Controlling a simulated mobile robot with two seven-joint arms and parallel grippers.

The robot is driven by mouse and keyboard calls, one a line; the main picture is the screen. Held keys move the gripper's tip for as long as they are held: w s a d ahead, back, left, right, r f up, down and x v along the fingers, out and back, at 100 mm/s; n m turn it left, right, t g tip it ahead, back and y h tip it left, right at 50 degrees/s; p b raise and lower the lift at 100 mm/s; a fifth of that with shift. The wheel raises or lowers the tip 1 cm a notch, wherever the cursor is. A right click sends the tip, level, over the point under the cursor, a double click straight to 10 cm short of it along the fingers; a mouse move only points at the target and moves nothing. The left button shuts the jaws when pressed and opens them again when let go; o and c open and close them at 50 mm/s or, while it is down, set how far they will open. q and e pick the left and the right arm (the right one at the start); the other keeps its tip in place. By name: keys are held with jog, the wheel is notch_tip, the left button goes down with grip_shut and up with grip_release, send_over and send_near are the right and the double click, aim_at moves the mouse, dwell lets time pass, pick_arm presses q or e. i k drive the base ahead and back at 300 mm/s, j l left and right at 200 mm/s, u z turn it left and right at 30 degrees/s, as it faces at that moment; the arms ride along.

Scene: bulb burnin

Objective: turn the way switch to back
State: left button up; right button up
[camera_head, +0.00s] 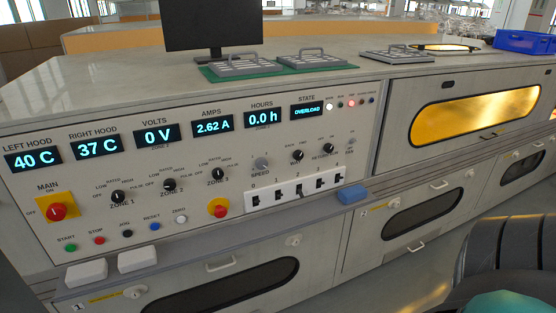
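The way switch (297,156) is a small black rotary knob in the head view. It sits on the right half of the grey control panel (235,178), below the state display and above the row of white numbered switches. Small position labels stand above it, too small to read with certainty. Its pointer direction is too small to tell. Neither of my grippers shows in this view, and nothing touches the switch.
The speed knob (261,164) is left of the way switch; another black knob (328,148) is right of it. The numbered switch strip (297,191) lies below. A blue block (352,194) sits on the ledge. The state display (307,110) reads OVERLOAD.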

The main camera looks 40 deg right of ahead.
aim_at(298, 155)
jog(key=z, duration=1.15)
